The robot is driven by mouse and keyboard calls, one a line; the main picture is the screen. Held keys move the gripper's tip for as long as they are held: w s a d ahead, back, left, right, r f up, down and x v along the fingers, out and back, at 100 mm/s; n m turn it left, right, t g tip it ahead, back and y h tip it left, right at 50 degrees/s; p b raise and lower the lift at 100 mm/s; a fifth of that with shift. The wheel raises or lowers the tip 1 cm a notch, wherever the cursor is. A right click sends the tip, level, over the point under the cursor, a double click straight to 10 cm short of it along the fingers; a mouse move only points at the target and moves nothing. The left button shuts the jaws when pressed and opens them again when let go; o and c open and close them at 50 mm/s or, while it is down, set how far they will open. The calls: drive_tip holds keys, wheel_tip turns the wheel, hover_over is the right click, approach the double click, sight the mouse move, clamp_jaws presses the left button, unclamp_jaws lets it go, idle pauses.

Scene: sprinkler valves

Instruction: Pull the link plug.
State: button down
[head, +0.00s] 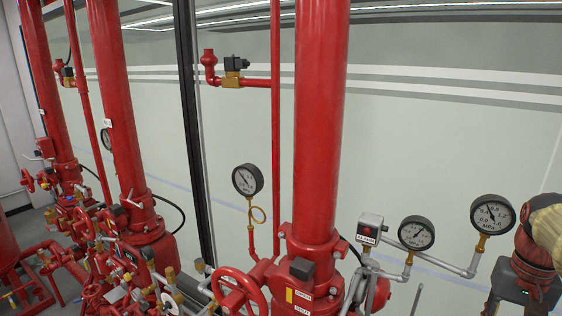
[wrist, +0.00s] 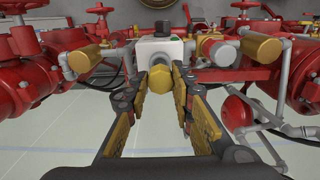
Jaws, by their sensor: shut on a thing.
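A yellow hexagonal plug (wrist: 159,79) shows in the middle of the wrist view, in front of a white box (wrist: 174,48). I take it for the link plug. My gripper (wrist: 165,74) has its two fingers drawn in on either side of the plug and is shut on it. The plug is close against the box; whether it is fully seated cannot be told. The gripper does not show clearly in the head view.
Red pipework surrounds the box. In the head view, a thick red riser (head: 320,120), a red handwheel (head: 240,290) and pressure gauges (head: 416,233) crowd the front.

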drive_tip(key=shift+r+p, duration=0.55)
drive_tip(key=shift+r, duration=0.3)
